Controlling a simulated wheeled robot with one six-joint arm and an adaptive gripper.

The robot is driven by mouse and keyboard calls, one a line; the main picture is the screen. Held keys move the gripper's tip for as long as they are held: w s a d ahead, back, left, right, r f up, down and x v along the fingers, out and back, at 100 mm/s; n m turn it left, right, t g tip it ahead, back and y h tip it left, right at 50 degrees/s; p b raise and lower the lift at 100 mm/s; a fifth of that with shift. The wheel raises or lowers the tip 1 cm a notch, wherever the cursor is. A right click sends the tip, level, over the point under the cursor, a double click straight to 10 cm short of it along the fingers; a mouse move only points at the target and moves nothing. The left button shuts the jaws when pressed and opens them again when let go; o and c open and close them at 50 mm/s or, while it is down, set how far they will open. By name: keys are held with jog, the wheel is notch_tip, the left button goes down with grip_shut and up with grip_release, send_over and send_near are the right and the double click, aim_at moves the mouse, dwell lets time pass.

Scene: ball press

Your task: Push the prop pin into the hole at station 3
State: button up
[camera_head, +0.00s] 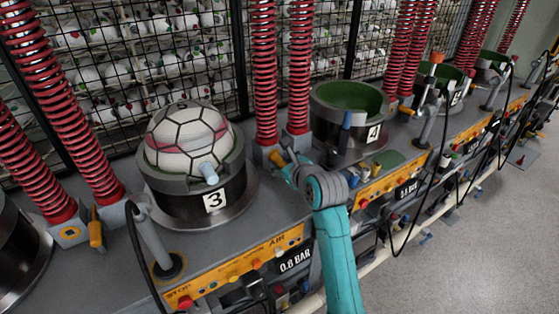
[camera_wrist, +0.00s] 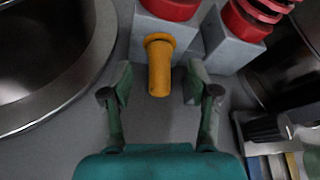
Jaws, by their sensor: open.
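The orange prop pin (camera_wrist: 159,65) stands out from a grey block under a red spring, in the wrist view. It also shows in the camera_head view (camera_head: 276,158), just right of station 3 (camera_head: 214,201). My teal gripper (camera_wrist: 158,84) is open, with one finger on each side of the pin and a gap at both sides. In the camera_head view my gripper (camera_head: 287,169) is close to that block. The hole is not visible; the pin and the block face cover it. A white patterned ball (camera_head: 187,135) sits in the station 3 cup.
Another orange pin (camera_head: 95,229) is at the left spring block. Station 4 (camera_head: 373,134), with an empty green cup, stands to the right. An orange button panel (camera_head: 233,277) runs along the front edge. A black hose (camera_head: 138,240) hangs at left. Wire mesh is behind.

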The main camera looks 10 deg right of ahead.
jog(key=v, duration=0.9)
jog(key=shift+s, duration=0.1)
